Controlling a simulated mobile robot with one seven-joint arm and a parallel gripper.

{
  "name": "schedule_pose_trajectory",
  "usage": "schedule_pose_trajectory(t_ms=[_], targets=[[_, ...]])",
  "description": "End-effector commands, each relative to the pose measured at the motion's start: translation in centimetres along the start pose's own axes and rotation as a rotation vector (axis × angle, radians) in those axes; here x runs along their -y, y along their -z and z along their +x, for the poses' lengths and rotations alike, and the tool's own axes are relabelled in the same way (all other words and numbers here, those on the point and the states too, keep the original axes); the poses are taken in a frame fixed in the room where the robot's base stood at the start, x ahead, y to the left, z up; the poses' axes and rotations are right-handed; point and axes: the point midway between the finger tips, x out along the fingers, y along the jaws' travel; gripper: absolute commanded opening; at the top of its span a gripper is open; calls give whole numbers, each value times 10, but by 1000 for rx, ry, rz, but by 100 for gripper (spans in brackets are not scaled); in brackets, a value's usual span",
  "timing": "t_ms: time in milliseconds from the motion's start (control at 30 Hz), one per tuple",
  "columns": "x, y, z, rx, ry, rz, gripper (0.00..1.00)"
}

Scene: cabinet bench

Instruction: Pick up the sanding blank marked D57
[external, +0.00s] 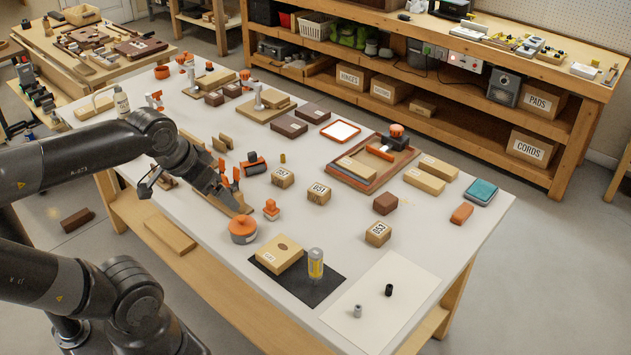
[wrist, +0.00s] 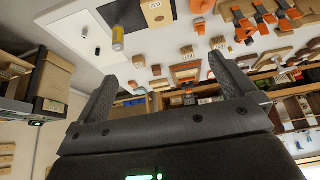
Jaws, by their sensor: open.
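Three small tan wooden blocks with printed black codes stand on the white bench in the external view: one left (external: 282,177), one middle (external: 319,193) and one right, nearer the front (external: 377,234). The codes are small; the middle one looks like D51 or D57, the right one like D52 or D53, and the left one is unclear. My gripper (external: 212,187) is above the bench's left side, apart from these blocks. In the wrist view my gripper (wrist: 165,88) is open and empty, and a labelled block (wrist: 218,42) shows beyond its fingers.
An orange-lidded round tin (external: 243,230), a dark mat (external: 285,285) with a tan block (external: 279,255) and a yellow can (external: 316,265) are in front. A wooden tray (external: 352,180) lies behind the blocks. Orange clamps (external: 228,180) stand close to my gripper.

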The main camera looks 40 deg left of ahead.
Motion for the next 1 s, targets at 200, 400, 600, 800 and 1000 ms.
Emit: schedule_pose_trajectory(t_ms=[200, 400, 600, 800, 1000], targets=[[0, 0, 0, 0, 0, 0, 100], [0, 0, 0, 0, 0, 0, 100], [0, 0, 0, 0, 0, 0, 88], [0, 0, 0, 0, 0, 0, 78], [1, 3, 0, 3, 2, 0, 78]])
